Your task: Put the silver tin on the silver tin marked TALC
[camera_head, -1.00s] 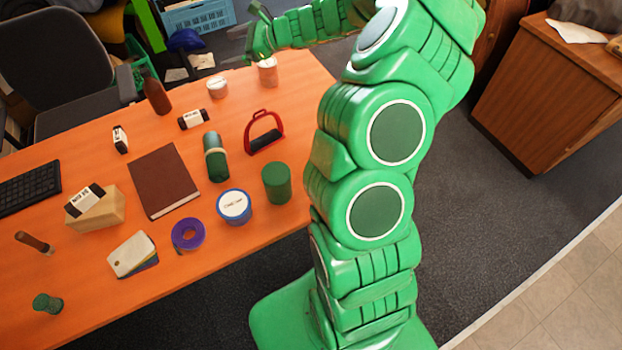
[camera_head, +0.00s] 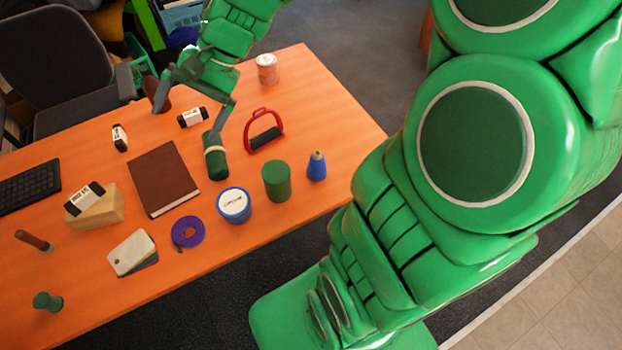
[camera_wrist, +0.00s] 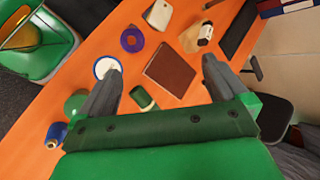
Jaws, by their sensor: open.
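A shiny tin (camera_head: 267,69), silver with an orange tint, stands upright near the table's far right corner in the head view. Its label is too small to read. A second, similar tin with a pale lid is now hidden behind my arm and gripper in the head view. I cannot tell which one is marked TALC. My gripper (camera_head: 186,122) is open and empty above the far middle of the table. In the wrist view, my gripper (camera_wrist: 158,62) has its fingers spread wide above the table, and neither silver tin shows there.
A brown book (camera_head: 163,178), a green roll (camera_head: 215,160), a labelled black-and-white block (camera_head: 193,117) and a red stirrup (camera_head: 264,131) lie near my gripper. The right edge is bare.

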